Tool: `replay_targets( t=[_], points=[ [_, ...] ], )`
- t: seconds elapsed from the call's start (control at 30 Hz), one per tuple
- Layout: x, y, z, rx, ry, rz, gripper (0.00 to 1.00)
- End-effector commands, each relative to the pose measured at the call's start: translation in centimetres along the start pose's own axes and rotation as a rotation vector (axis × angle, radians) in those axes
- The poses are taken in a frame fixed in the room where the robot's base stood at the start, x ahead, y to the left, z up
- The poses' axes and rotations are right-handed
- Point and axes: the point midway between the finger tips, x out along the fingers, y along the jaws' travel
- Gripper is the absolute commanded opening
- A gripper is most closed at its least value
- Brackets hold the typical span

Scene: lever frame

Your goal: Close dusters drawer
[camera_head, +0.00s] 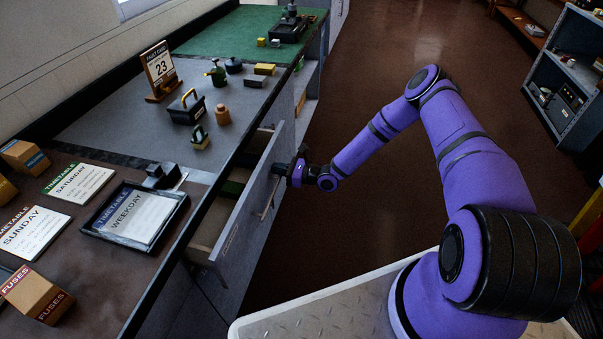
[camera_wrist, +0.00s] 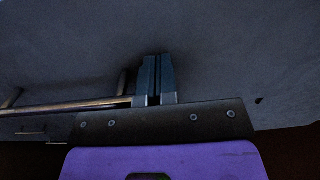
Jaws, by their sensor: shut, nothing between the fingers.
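The drawer (camera_head: 252,205) stands pulled out from the cabinet under the counter in the head view. Its grey front carries a long bar handle (camera_head: 268,202) and a small label too small to read. Part of its inside shows, with something green in it. My gripper (camera_head: 282,170) is shut and empty at the outer side of the drawer front, near the far end of the handle. In the wrist view the shut fingers (camera_wrist: 154,78) point at the grey front, with the handle (camera_wrist: 75,107) to their left. I cannot tell whether they touch the front.
A shelf unit (camera_head: 563,75) stands at the right. The brown floor (camera_head: 350,60) beside the cabinet is clear.

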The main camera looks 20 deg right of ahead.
Motion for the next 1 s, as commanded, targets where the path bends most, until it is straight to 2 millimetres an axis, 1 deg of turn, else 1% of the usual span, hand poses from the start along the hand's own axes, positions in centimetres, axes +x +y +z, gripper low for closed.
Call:
replay_targets(
  t=[0.03,0.1,0.3,0.4,0.6,0.77,1.0],
  points=[
    [1.5,0.1,0.0,0.0,-0.002,0.003,0.0],
    [3.3,0.1,0.0,-0.001,-0.001,0.003,0.0],
    [7.5,0.1,0.0,0.001,-0.001,0.002,0.0],
    [9.0,0.1,0.0,0.0,-0.001,0.002,0.0],
    [10.9,0.0,0.0,-0.001,0.0,0.001,0.0],
    [11.5,0.0,0.0,0.0,0.0,0.0,0.0],
    [11.8,0.0,0.1,0.0,-0.002,0.0,0.0]
  ],
)
